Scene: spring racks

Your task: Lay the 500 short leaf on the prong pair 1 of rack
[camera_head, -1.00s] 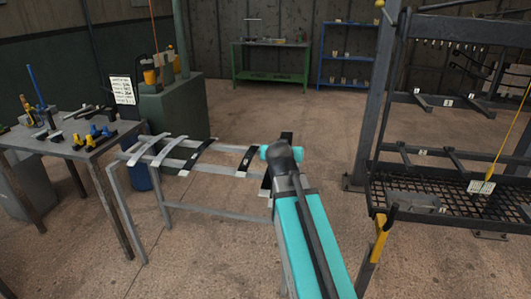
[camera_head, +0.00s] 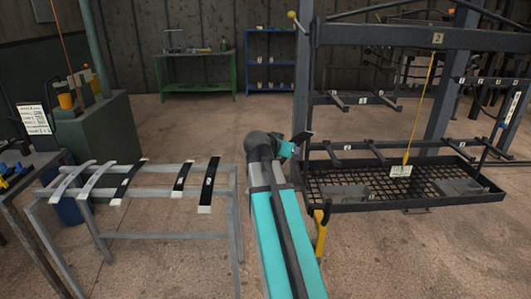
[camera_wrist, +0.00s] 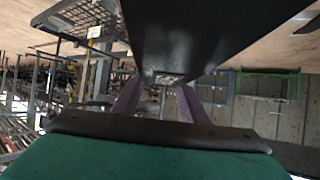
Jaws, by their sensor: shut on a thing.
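My gripper (camera_head: 294,146) is shut on a dark leaf (camera_head: 303,137), held in the air between the leaf stand and the rack. In the wrist view the black leaf (camera_wrist: 205,35) fills the top middle, between the purple fingers (camera_wrist: 157,92). Its marking cannot be read, so I cannot confirm that it is the 500 short leaf. The rack (camera_head: 400,42) stands at the right. Its dark prongs (camera_head: 340,101) stick out in pairs at two heights above a mesh tray (camera_head: 400,190). Small number plates sit by the pairs; I cannot read surely which is 1.
A grey stand (camera_head: 240,205) at the left bears several silver and black leaves (camera_head: 130,182). A yellow cord with a white tag (camera_head: 401,171) hangs in front of the rack. A yellow handle (camera_head: 320,232) is at its near left corner. The floor behind is open.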

